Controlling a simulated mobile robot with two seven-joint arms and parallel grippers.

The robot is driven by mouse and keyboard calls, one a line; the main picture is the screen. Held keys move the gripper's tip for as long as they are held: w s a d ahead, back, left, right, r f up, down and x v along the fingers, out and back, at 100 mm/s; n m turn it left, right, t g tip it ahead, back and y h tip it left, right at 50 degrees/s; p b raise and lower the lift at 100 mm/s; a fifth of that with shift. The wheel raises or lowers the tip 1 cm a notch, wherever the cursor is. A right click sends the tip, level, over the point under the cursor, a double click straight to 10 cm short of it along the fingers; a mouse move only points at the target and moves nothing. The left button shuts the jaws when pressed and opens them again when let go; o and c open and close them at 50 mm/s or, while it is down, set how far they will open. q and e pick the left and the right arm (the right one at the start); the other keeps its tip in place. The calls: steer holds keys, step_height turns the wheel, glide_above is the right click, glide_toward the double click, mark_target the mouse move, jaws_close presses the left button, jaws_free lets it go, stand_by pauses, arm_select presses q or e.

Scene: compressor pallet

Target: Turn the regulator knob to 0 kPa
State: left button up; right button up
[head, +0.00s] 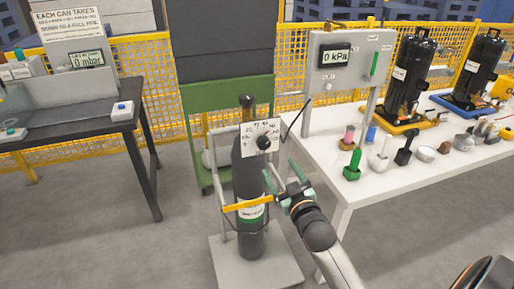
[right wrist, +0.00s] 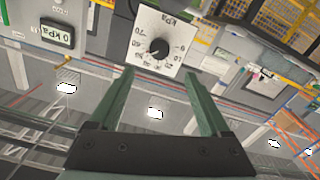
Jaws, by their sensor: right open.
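The regulator knob (head: 264,142) is a small black round knob on a white dial plate (head: 250,131) at the top of a dark gas cylinder (head: 251,187). In the right wrist view the knob (right wrist: 160,48) shows in the middle of the upside-down dial plate (right wrist: 150,28), marked kPa. I cannot read its pointer surely. My right gripper (head: 281,172) is open and empty, just below and right of the knob in the head view. Its green fingers (right wrist: 159,73) point toward the knob, apart from it. A panel display (head: 336,57) reads 0 kPa. My left gripper is not in view.
The cylinder stands in a grey trolley (head: 222,262) with a yellow strap. A white table (head: 345,187) with small parts and black compressors (head: 408,80) is at right. A dark table (head: 75,130) is at left.

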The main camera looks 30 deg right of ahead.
mark_target(265, 145)
steer(key=x, duration=1.2)
steer(key=shift+w+d, duration=0.15)
steer(key=shift+w, duration=0.1)
steer(key=shift+f, duration=0.1)
jaws_close()
